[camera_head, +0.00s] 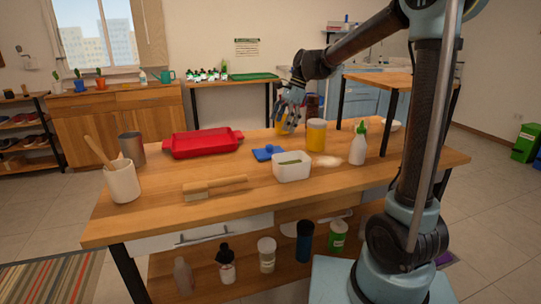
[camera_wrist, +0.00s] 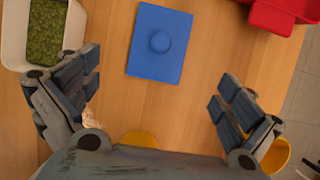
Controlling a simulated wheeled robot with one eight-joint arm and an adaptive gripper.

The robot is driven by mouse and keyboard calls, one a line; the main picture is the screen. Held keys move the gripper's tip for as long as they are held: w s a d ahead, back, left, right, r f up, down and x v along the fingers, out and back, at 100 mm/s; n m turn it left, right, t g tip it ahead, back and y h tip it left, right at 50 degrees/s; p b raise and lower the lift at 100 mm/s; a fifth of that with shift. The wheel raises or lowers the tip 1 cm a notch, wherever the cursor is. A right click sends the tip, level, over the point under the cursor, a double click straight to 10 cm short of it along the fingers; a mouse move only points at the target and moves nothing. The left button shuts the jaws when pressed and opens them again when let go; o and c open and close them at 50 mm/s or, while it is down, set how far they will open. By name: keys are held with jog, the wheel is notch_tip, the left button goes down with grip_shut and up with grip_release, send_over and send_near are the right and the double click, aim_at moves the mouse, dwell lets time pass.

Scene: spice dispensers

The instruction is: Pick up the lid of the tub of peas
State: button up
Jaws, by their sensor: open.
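The blue lid (camera_head: 266,153), a flat rectangle with a round knob, lies on the wooden table, apart from the tub. In the wrist view the lid (camera_wrist: 147,62) is ahead of my fingers, near the top middle. The white tub of peas (camera_head: 292,173) stands uncovered just right of the lid. The wrist view shows its green peas (camera_wrist: 46,32) at the upper left. My gripper (camera_head: 286,121) is above the table, behind the lid in the head view. Its fingers (camera_wrist: 157,84) are spread wide with nothing between them.
A yellow jar with a white lid (camera_head: 316,136) stands close to my gripper. Another yellow item (camera_head: 281,128) is partly hidden behind my fingers. A red tray (camera_head: 202,143) is left of the lid.

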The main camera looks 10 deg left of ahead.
aim_at(272, 148)
jog(key=x, duration=1)
jog(key=shift+f, duration=0.2)
jog(key=c, duration=1.1)
